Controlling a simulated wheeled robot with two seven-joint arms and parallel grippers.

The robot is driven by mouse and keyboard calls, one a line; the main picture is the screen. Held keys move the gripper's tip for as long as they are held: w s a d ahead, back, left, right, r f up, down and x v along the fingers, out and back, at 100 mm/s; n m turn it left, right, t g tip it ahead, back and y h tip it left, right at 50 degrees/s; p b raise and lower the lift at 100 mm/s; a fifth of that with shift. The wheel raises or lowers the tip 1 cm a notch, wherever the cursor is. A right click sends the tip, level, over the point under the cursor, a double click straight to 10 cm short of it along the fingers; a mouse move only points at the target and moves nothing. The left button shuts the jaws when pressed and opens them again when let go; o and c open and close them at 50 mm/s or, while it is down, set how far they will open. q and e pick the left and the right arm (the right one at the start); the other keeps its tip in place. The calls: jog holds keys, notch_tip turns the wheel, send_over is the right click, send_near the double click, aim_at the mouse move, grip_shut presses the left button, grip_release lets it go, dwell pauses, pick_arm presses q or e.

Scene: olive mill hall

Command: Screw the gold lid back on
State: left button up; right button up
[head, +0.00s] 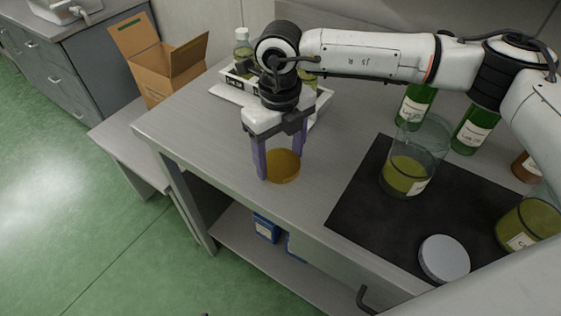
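The gold lid (284,168) is a flat disc near the front edge of the bench, in the middle of the picture. My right gripper (281,166) points down over it, with one purple finger on each side and no gap visible between fingers and rim. It looks shut on the lid; whether the lid is lifted off the bench I cannot tell. A clear glass jar (405,176) with yellow-green contents and no visible lid stands upright on the black mat, to the right. My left gripper is not in view.
On the black mat (352,205) are a round grey-white lid (444,258) and another jar (528,222), partly cut off. Green bottles (474,130) stand behind. A white tray (228,90) with bottles sits behind my gripper. An open cardboard box (160,65) stands left. The bench's left part is clear.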

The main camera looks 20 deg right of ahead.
aim_at(284, 164)
jog(key=shift+r, duration=0.1)
notch_tip(284, 164, up, 10)
jog(key=b, duration=0.1)
dwell(0.4)
jog(key=s+d+f+n, duration=0.2)
jog(key=s+n, duration=0.1)
jog(key=n, duration=0.6)
jog(key=s+d+f+n, duration=0.2)
jog(key=s+n, duration=0.1)
jog(key=n, duration=0.6)
jog(key=s+d+f+n, duration=0.1)
jog(key=s+f+n, duration=0.1)
jog(key=n, duration=0.7)
jog(key=shift+s+d+n, duration=0.3)
jog(key=shift+s+d, duration=0.1)
jog(key=shift+s, duration=0.35)
jog(key=n, duration=0.1)
jog(key=s+n, duration=0.1)
jog(key=n, duration=0.2)
jog(key=shift+s+d+f, duration=0.25)
jog(key=shift+s+d, duration=0.05)
jog(key=shift+d, duration=0.05)
